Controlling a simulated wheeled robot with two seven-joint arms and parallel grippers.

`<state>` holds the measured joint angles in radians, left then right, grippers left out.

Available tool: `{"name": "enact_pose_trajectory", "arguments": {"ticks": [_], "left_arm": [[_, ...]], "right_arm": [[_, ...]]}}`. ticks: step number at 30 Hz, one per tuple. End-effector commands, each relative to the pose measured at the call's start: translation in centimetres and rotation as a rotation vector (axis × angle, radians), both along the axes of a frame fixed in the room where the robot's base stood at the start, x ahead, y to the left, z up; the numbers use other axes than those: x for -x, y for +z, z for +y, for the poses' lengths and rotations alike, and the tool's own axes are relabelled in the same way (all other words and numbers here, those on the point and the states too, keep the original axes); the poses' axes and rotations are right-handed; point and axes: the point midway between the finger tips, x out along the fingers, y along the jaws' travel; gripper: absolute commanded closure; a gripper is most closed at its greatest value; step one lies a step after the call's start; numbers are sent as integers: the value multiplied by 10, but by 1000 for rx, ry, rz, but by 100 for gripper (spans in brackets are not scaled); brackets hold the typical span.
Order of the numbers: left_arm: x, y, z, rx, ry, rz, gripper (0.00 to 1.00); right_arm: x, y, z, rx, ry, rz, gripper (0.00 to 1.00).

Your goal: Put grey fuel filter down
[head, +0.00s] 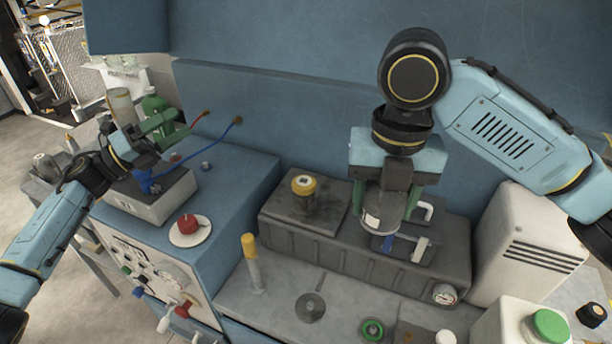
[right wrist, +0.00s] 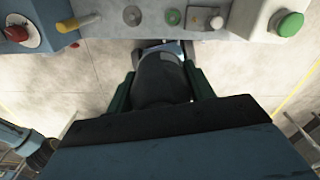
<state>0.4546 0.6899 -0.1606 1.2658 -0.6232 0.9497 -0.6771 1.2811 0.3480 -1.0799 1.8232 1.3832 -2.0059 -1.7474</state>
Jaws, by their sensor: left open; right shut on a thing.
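The grey fuel filter (head: 382,212), a dark grey cylinder with a pale label, is held in my right gripper (head: 385,198). The green fingers are shut on its sides. In the right wrist view the filter (right wrist: 160,78) sits between the fingers, with pale floor around it and the bench edge above. In the head view it overlaps the dark ribbed unit (head: 300,235) and hides part of it; it appears raised, clear of any surface. My left gripper (head: 160,122) is open and empty at the left, above a grey box (head: 150,205).
The bench top (head: 275,290) carries a yellow-topped rod (head: 251,262), a dark disc (head: 310,307) and a green ring (head: 372,329). A white vented box (head: 520,245) and a green-capped container (head: 520,325) stand at the right. A red knob (head: 187,225) sits on the blue cabinet.

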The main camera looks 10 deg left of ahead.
Motion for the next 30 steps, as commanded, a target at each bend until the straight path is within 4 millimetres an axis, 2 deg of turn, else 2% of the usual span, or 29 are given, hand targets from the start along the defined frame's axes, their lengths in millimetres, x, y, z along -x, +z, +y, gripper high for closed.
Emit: {"name": "enact_pose_trajectory", "arguments": {"ticks": [1,6,9,12,15,18,26,30], "left_arm": [[5,2,-33,-44,-70,-58,21],[35,5,-130,-200,-295,-282,21],[59,7,-183,-282,-427,-436,21],[84,9,-225,-348,-545,-588,21],[106,10,-257,-399,-640,-720,21],[122,10,-277,-431,-705,-817,21],[138,10,-302,-453,-757,-894,21],[144,10,-324,-450,-756,-894,21]], "right_arm": [[0,0,0,0,0,-1,75],[0,0,0,0,0,-1,75],[0,0,0,0,0,-1,75],[0,0,0,0,0,-1,75],[0,0,0,0,0,-1,75],[0,0,0,0,0,-1,75],[0,0,0,-1,0,-1,75],[0,0,0,-1,0,-1,75]]}}
